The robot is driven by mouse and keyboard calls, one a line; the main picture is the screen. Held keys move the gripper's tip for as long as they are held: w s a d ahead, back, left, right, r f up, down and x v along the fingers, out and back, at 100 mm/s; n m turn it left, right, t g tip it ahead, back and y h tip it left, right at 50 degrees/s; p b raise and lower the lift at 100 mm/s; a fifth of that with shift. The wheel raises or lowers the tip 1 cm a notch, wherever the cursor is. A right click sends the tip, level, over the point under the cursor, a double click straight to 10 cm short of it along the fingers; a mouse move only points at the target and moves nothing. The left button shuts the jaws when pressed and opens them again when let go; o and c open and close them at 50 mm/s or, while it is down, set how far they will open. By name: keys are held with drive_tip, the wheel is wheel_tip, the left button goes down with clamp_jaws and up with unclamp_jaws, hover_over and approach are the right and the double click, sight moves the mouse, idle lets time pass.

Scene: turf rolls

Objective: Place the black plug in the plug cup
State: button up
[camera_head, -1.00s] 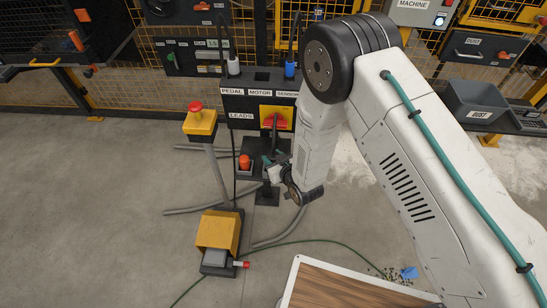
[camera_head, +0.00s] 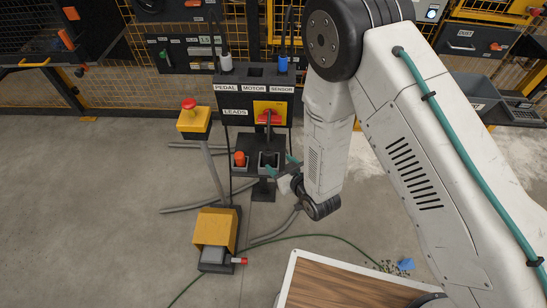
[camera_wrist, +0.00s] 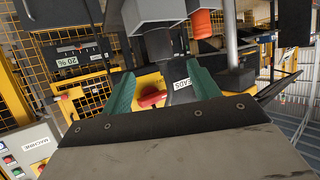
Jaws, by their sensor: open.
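My gripper (camera_head: 285,168) is open beside the small stand, with its teal fingers at the right-hand cup. In the wrist view my gripper (camera_wrist: 160,70) has its fingers spread, one on each side of a dark shape, the black plug (camera_wrist: 158,48). The plug appears to stand in the square grey plug cup (camera_wrist: 148,12), with a gap to each finger; how deep it sits is hidden. In the head view the plug cup (camera_head: 277,157) shows beside an orange plug (camera_head: 239,157) in its own cup; the black plug is hard to make out there.
A black panel (camera_head: 235,101) labelled PEDAL, MOTOR, SENSOR and LEADS, with a red switch (camera_head: 270,118), rises behind the cups. A yellow post with a red button (camera_head: 190,104) stands left. A wood-topped surface (camera_head: 345,285) is in front. Hoses lie on the floor.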

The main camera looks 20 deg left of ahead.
drive_tip(key=shift+v, duration=1.55)
drive_tip(key=w+d+r+m+h, duration=0.1)
drive_tip(key=w+d+r+h, duration=0.1)
drive_tip(key=w+d+r, duration=0.3)
drive_tip(key=w+d+r+m+g+h, duration=0.1)
drive_tip(key=w+d+r+h, duration=0.15)
drive_tip(key=r, duration=0.45)
drive_tip(key=w+d+r+m+h, duration=0.1)
drive_tip(key=w+d+r, duration=0.2)
drive_tip(key=d+r, duration=0.3)
drive_tip(key=s+d+r+m+g+h, duration=0.25)
drive_tip(key=s+d+r, duration=0.25)
drive_tip(key=d+r, duration=0.65)
drive_tip(key=s+d+r+m+g, duration=0.1)
drive_tip(key=s+d+r, duration=0.3)
drive_tip(key=s, duration=0.4)
drive_tip(key=s+d+r+m+g+h, duration=0.1)
drive_tip(key=s+d+r, duration=0.3)
drive_tip(key=s, duration=0.4)
drive_tip(key=s+d+r+m+g+h, duration=0.1)
drive_tip(key=s+d+r+m+g, duration=0.1)
drive_tip(key=s, duration=0.6)
drive_tip(key=shift+s+d+r, duration=0.2)
drive_tip(key=shift+d+r, duration=0.7)
drive_tip(key=shift+r, duration=0.05)
